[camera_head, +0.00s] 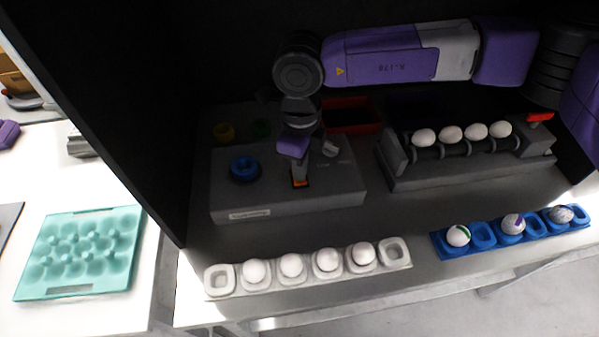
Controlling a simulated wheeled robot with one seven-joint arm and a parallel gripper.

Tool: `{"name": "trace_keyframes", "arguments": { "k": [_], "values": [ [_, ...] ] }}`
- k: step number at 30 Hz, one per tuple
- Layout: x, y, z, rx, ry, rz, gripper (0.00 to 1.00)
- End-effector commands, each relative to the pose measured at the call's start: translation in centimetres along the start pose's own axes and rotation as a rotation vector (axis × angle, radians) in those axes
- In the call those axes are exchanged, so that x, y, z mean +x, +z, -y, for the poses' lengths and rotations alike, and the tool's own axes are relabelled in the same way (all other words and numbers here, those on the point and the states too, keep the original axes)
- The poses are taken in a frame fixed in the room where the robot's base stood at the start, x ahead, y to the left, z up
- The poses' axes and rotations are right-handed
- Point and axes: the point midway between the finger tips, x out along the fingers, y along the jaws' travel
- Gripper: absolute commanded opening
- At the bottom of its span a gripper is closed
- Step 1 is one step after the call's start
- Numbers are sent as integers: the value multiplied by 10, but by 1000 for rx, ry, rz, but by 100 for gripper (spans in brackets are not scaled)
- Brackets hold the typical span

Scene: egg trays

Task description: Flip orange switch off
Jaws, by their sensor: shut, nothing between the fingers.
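The orange switch (300,183) sits on the top face of a grey control box (330,192), near its front middle. Only a small orange part shows; my gripper hides the rest, so I cannot tell its position. My gripper (299,174) is shut and empty, pointing down right at the switch from behind. It looks to be at or touching the switch, but I cannot tell for sure. A blue round button (244,168) is on the same box to the left, and a small light grey knob (330,148) is to the right.
A grey roller rack (452,176) with several white eggs stands at right. A white egg tray (220,280) and a blue egg tray (484,236) lie along the front edge. A red bin (352,113) is behind the box. A teal tray (80,253) lies on the left table, beyond a dark wall.

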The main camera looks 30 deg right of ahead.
Motion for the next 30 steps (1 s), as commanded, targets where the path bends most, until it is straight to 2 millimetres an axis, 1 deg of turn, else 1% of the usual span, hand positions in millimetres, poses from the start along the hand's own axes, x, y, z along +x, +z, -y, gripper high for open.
{"name": "trace_keyframes", "arguments": {
  "k": [1, 3, 21, 30],
  "values": [
    [-6, 0, 0, 0, -1, 0, 0],
    [-11, 0, 0, 0, 0, 0, 0],
    [-54, 0, 0, 1, -1, 0, 0],
    [-56, 0, 0, 1, 0, 0, 0]
  ]
}}
